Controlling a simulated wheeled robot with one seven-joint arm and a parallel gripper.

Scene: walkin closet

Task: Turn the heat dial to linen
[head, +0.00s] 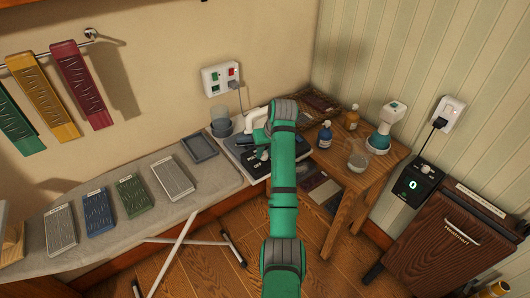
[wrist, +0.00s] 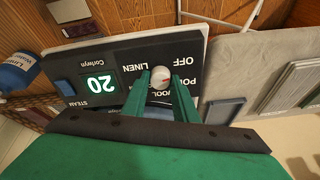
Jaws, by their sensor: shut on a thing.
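The heat dial (wrist: 160,77) is a small pale round knob on a dark control panel (wrist: 110,62), seen turned over in the wrist view. Labels around it include OFF, POLY, WOOL and LINEN; LINEN is printed to its left in this view. A small red mark shows on the dial, but I cannot tell exactly which label it points at. My gripper (wrist: 161,88) is shut on the dial, one green finger on each side. A lit display (wrist: 98,84) shows the digits 2 and 0.
A wooden side table (head: 378,180) with a blue bottle (head: 325,135), a glass beaker (head: 357,155) and a white-topped green device (head: 384,128) stands right of my arm. A padded board (head: 110,195) with several coloured plates lies left. A grey tray (head: 199,147) lies beside the panel.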

